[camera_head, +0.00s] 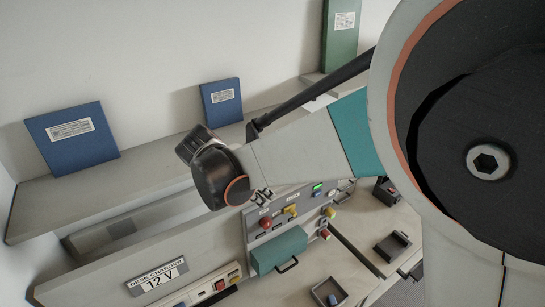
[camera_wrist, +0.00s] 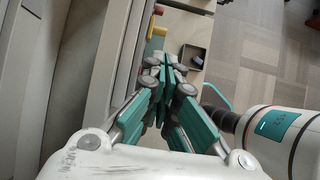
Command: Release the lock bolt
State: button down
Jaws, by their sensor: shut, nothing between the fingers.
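My gripper (camera_wrist: 165,62) is shut and empty in the wrist view, its teal fingers together. Beyond the fingertips are a yellow part (camera_wrist: 157,31) and a red part (camera_wrist: 158,9) on the edge of a grey housing. In the head view, a grey control panel carries a red knob (camera_head: 265,223), a yellow part (camera_head: 291,210), a lit green display (camera_head: 317,187) and a yellow-and-red knob (camera_head: 329,212). I cannot tell for certain which part is the lock bolt. My arm covers part of the panel, and the fingers are not clearly seen there.
A teal box (camera_head: 278,247) with a dark handle juts from the panel front. Blue boxes (camera_head: 72,139) stand on the shelf behind.

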jog(key=b, duration=0.5)
send_near(294, 206)
notch_tip(294, 206, down, 6)
jog(key=d, duration=0.2)
jog(key=shift+s+a+f, duration=0.2)
jog(key=shift+s, duration=0.2)
jog(key=shift+w+d+b, duration=0.25)
jog(key=shift+w+d, duration=0.25)
jog(key=shift+d, duration=0.25)
jog(key=shift+w+d+b, duration=0.25)
jog(key=shift+w+d, duration=0.25)
jog(key=shift+d, duration=0.25)
jog(key=p+v, duration=0.2)
jog(key=v, duration=1.2)
jog(key=shift+p, duration=0.3)
